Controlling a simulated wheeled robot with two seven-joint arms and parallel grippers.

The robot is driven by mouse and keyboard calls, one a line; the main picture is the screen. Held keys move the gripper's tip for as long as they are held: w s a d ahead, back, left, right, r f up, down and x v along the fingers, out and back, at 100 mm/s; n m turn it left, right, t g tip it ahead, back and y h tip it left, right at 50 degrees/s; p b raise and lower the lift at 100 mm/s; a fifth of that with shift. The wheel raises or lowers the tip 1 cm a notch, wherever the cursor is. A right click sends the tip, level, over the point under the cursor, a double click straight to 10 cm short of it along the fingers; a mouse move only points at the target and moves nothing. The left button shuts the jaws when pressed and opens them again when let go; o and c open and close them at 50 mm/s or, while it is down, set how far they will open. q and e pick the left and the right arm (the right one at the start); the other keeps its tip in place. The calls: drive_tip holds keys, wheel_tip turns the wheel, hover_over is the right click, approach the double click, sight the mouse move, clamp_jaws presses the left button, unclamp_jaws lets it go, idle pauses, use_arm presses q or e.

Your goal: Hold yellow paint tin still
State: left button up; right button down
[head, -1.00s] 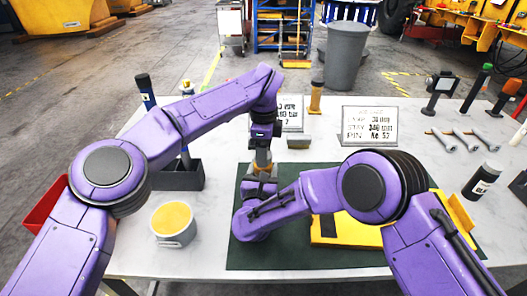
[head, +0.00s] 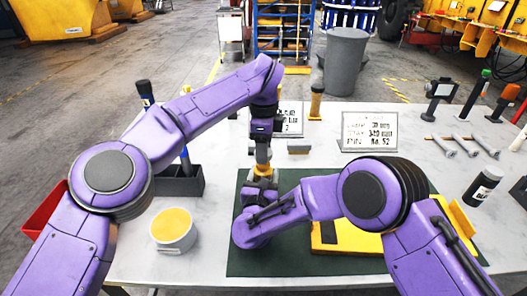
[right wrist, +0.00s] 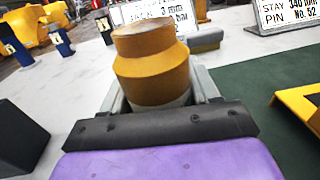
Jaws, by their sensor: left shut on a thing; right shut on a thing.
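The yellow paint tin (head: 182,243), a white tub with a yellow top, stands upright on the table at left in the head view. Neither gripper touches it. My left gripper (head: 262,151) points down at the back left of the green mat, shut on a small grey and ochre piece (head: 262,170). In the right wrist view my right gripper (right wrist: 160,100) is shut on a stepped ochre cylinder (right wrist: 150,70) with a pale lower part. I cannot tell whether both hold one piece.
The green mat (head: 290,262) carries a yellow plate (head: 375,240) at right. A dark holder (head: 180,182) stands behind the tin. Signs (head: 370,132), a grey block (head: 299,147) and an ochre post (head: 317,100) stand at the back. A black bottle (head: 482,187) is at right.

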use_arm(q)
wheel_tip(320, 180, up, 3)
drive_tip(key=shift+f, duration=0.1)
use_arm(e)
drive_tip(key=shift+c, duration=0.9)
unclamp_jaws()
